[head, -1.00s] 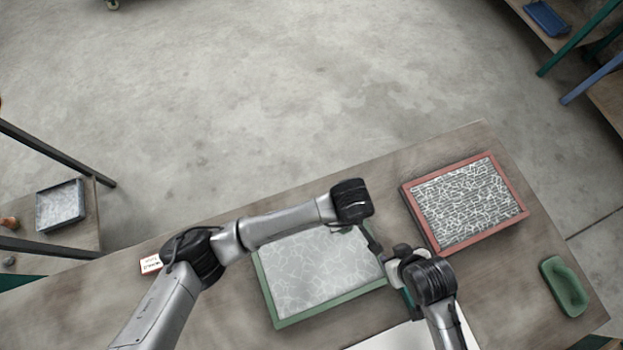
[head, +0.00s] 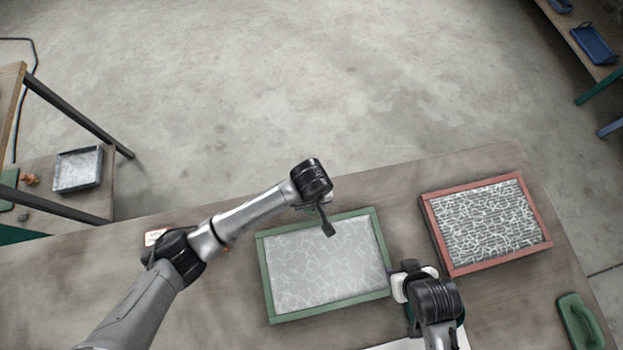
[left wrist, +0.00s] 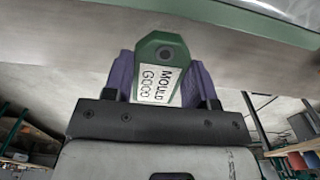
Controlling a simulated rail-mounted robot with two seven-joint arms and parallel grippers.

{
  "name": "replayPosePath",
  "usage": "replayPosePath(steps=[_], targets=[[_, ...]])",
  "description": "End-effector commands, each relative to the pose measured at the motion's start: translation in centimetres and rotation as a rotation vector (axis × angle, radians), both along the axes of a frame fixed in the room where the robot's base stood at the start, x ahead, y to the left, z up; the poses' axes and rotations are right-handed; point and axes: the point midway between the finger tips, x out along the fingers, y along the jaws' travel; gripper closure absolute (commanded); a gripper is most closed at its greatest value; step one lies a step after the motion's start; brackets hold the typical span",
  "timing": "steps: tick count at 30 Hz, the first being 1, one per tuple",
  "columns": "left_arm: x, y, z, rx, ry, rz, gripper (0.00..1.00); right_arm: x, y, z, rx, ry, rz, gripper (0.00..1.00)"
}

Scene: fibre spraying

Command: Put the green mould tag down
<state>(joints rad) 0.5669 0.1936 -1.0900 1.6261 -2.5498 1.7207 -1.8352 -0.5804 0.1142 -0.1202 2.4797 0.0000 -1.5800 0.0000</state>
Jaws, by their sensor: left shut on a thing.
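The green mould tag (left wrist: 163,55) shows in the left wrist view, with a white label reading "MOULD GOOD". My left gripper (left wrist: 160,78) is shut on it, with a purple finger on each side. The mould holds pale fibre. My right gripper (head: 408,284) is by the mould's right side, and its fingers cannot be made out.
A red-framed mould (head: 437,240) with dense white fibre lies at the right of the table (head: 210,310). A small white card (head: 155,236) lies behind my left elbow. A side shelf with a grey tray (head: 78,169) stands left.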

Motion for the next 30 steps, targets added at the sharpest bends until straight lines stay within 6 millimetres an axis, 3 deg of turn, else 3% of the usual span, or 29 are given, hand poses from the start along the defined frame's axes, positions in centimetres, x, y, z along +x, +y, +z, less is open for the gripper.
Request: replayPosePath(steps=[11, 24, 25, 30], targets=[[-0.1, 0.0, -4.0, -0.002, 0.002, 0.001, 0.70, 0.0, -0.1, -2.8, -0.003, 0.001, 0.001, 0.49], [0.0, 0.0, -4.4, 0.000, -0.001, 0.000, 0.70, 0.0, -0.3, -3.0, -0.011, 0.000, 0.007, 0.49], [0.0, 0.0, -4.3, 0.000, -0.001, 0.000, 0.46, 0.0, -0.3, -2.9, -0.011, 0.000, 0.007, 0.49], [0.0, 0.0, -4.2, 0.000, 0.000, 0.000, 0.30, 0.0, -0.3, -2.9, -0.009, 0.000, 0.005, 0.49]])
